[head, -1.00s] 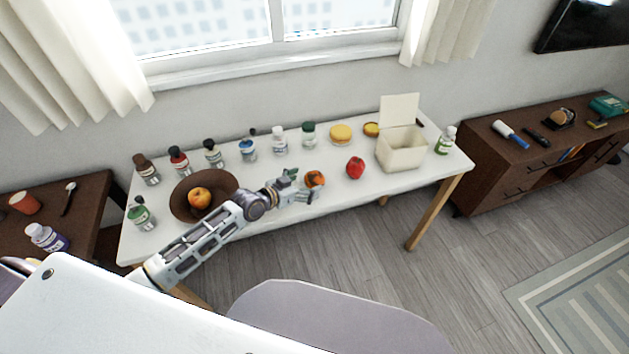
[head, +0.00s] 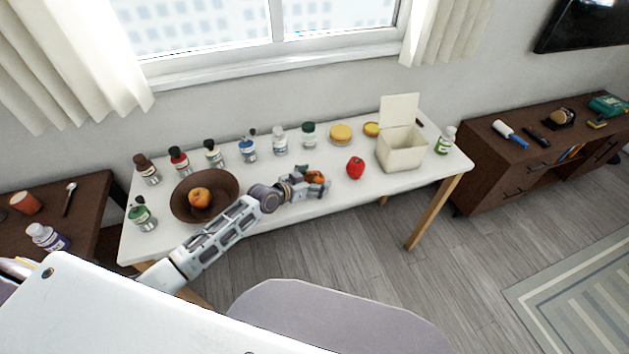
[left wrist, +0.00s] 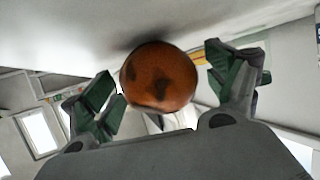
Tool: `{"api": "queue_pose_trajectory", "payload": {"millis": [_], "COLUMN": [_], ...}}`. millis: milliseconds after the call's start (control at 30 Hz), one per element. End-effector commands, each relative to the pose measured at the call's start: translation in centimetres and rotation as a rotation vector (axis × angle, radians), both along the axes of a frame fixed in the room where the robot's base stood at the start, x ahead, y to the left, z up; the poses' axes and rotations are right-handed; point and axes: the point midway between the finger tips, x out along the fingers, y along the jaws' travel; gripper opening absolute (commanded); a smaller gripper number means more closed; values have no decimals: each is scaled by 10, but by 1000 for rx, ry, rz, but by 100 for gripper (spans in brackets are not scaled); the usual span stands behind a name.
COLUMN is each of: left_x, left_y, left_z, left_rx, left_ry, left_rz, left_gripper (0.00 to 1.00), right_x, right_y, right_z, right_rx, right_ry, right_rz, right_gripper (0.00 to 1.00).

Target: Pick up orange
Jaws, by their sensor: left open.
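The orange (head: 315,177) sits on the white table (head: 345,208), towards its front middle. In the left wrist view the orange (left wrist: 158,77) is round with dark patches and lies between the two green-padded fingers. My left gripper (head: 312,180) is open around the orange, and gaps show between the fruit and both fingers in the wrist view (left wrist: 168,90). In the head view the gripper partly covers the orange. My right gripper is not in view.
A red fruit (head: 355,167) stands just right of the orange. A brown bowl (head: 222,180) holding another fruit (head: 200,197) is to the left. Several bottles (head: 280,141) line the back, and an open cream box (head: 402,152) stands at the right.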

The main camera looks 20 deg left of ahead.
Motion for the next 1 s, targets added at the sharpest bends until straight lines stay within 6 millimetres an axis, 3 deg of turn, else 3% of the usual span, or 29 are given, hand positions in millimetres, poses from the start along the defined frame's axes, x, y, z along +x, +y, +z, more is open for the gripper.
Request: {"api": "queue_pose_trajectory", "payload": {"millis": [233,633,1000], "left_x": [0,0,0], "left_y": [0,0,0], "left_z": [0,0,5], "left_rx": [0,0,-1], "left_ry": [0,0,-2], "left_rz": [0,0,0], "left_gripper": [86,35,33], "right_x": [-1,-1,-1], "right_y": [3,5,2], "right_z": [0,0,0], "right_rx": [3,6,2], "right_ry": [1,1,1], "right_rz": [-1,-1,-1], "right_gripper": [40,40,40]}}
